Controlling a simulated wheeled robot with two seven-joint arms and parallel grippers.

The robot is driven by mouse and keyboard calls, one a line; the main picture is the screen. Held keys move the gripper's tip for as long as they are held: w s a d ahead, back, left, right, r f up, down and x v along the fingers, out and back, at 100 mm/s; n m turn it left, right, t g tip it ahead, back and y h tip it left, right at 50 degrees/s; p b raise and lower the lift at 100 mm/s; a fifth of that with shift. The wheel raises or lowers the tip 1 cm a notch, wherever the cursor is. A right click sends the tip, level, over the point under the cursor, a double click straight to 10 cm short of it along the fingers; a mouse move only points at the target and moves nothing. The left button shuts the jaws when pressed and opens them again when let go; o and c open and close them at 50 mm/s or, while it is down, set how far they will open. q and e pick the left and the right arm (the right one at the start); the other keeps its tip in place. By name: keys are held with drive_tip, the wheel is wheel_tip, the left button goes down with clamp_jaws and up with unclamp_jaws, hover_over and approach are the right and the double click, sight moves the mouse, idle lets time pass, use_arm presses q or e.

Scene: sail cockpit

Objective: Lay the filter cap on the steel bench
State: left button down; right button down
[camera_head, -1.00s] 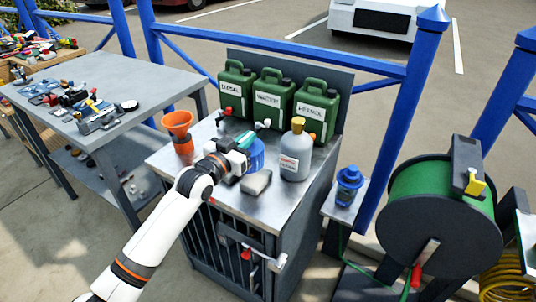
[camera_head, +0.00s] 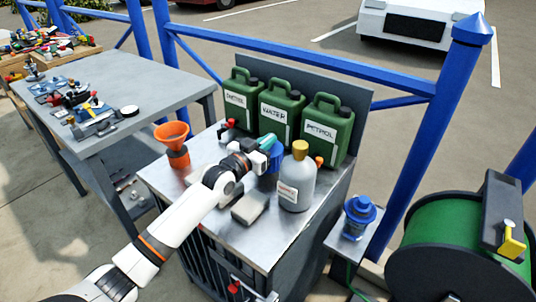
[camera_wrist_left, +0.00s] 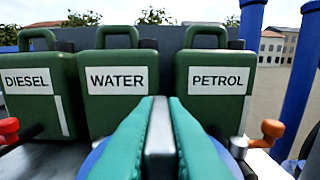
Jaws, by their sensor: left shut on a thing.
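My left gripper (camera_head: 267,146) is shut on the filter cap (camera_head: 277,160), a blue round part partly hidden behind the fingers. In the left wrist view the teal fingers (camera_wrist_left: 160,140) close on a grey upright piece, with the cap's blue rim (camera_wrist_left: 92,158) showing beside and below them. The gripper is over the back of the steel bench (camera_head: 262,238), in front of the jerrycans. I cannot tell whether the cap touches the bench top. My right gripper is not in view.
Green jerrycans (camera_head: 282,112) line the bench's back. A grey bottle (camera_head: 297,180) stands close right of the gripper, an orange funnel (camera_head: 173,143) to the left, and a grey block (camera_head: 250,208) in front. A blue filter body (camera_head: 359,215) sits on a side shelf. The front bench top is clear.

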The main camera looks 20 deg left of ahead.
use_arm(q)
wheel_tip(320, 180, down, 4)
drive_tip(key=shift+r, duration=0.25)
drive_tip(key=shift+f, duration=0.15)
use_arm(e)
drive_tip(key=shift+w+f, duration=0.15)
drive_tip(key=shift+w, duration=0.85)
use_arm(q)
drive_tip(key=shift+f+b, duration=0.2)
drive_tip(key=shift+b, duration=0.15)
drive_tip(key=c, duration=1.5)
unclamp_jaws()
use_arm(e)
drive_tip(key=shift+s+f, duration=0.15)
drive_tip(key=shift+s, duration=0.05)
